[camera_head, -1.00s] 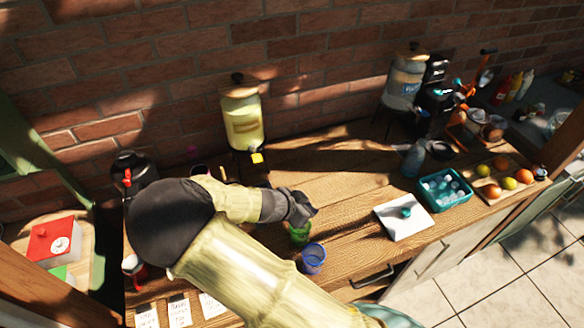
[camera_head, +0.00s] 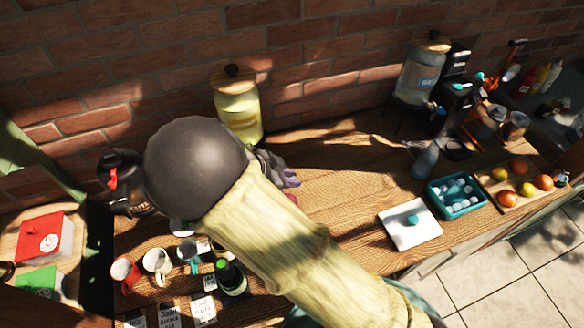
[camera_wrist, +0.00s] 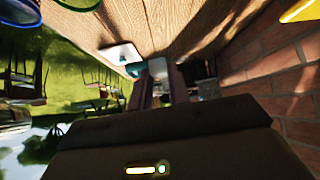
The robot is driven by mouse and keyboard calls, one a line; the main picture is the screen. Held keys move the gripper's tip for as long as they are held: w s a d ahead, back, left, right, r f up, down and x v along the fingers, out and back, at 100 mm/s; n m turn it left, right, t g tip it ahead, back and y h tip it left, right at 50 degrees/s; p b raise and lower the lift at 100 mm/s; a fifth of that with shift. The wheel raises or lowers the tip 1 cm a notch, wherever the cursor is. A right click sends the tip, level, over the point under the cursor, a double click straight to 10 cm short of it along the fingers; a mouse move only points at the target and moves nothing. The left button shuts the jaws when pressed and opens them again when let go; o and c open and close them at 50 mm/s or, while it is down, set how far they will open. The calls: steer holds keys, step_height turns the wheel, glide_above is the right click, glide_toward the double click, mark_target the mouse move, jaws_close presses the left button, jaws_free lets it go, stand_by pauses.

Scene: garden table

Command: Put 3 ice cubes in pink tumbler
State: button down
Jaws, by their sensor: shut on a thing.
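My gripper (camera_head: 291,180) is above the table's middle, just right of my arm's dark joint, pointing right. In the wrist view its fingers (camera_wrist: 160,90) are shut on a pale block that looks like an ice cube (camera_wrist: 158,68). A small pinkish-red patch (camera_head: 292,198) just below the gripper is probably the pink tumbler, mostly hidden by my arm. More ice cubes (camera_head: 459,188) lie in the teal container (camera_head: 460,213) at the right.
A white board with a teal knob (camera_head: 410,234) lies left of the container. Fruit (camera_head: 507,198) lies beyond it. A yellow dispenser (camera_head: 240,110) stands by the wall behind my gripper. Mugs (camera_head: 157,262) and a dark bottle (camera_head: 231,279) stand front left. Table between gripper and board is clear.

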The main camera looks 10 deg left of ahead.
step_height(320, 180, down, 6)
steer(key=b, duration=0.3)
steer(key=shift+s, duration=0.15)
stand_by(0.4)
steer(key=c, duration=1.2)
jaws_free()
steer(key=shift+c, duration=0.2)
steer(key=b+v, duration=0.5)
steer(key=v, duration=1.2)
steer(key=shift+r, duration=0.2)
